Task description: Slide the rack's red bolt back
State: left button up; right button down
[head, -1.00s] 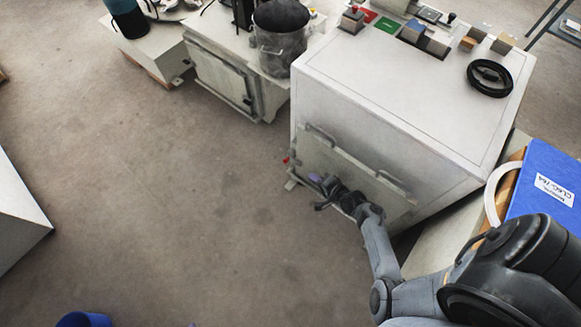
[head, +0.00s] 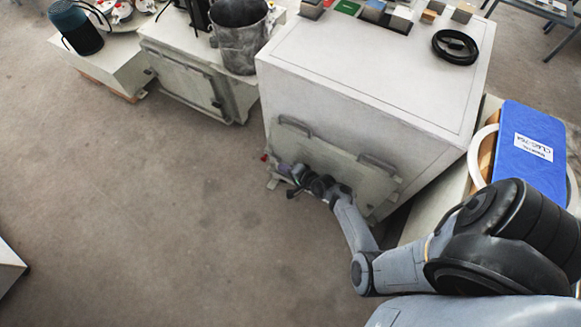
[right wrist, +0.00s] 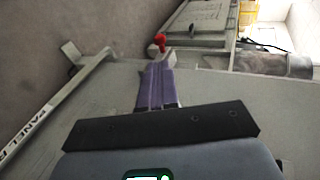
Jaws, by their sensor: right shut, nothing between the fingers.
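The red bolt (head: 264,157) shows as a small red spot at the left edge of a pale panel (head: 326,160) with two grey handles, low on the front of the white cabinet. In the right wrist view its red knob (right wrist: 160,40) stands just beyond my fingertips. My right gripper (head: 284,169) is in front of the panel's lower left part. Its purple fingers (right wrist: 158,66) are shut with nothing between them and point at the knob. I cannot tell whether they touch it. My left gripper is not in view.
The white cabinet (head: 370,70) carries a black ring (head: 455,47) and several small blocks. A metal pot (head: 240,40) stands on a lower cabinet at left. A blue case (head: 533,145) lies at right. A rail labelled PANEL (right wrist: 50,108) runs left of my fingers. The floor at left is clear.

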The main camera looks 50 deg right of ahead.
aim_at(265, 160)
jog(key=b+x, duration=0.3)
jog(key=x, duration=0.3)
jog(key=shift+w+f+b, duration=0.2)
jog(key=shift+f+b, duration=0.05)
jog(key=shift+b, duration=0.15)
jog(key=shift+b+x, duration=0.7)
jog(key=shift+x, duration=0.3)
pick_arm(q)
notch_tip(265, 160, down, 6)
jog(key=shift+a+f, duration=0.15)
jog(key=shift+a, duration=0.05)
pick_arm(e)
jog(key=shift+w+r, duration=0.1)
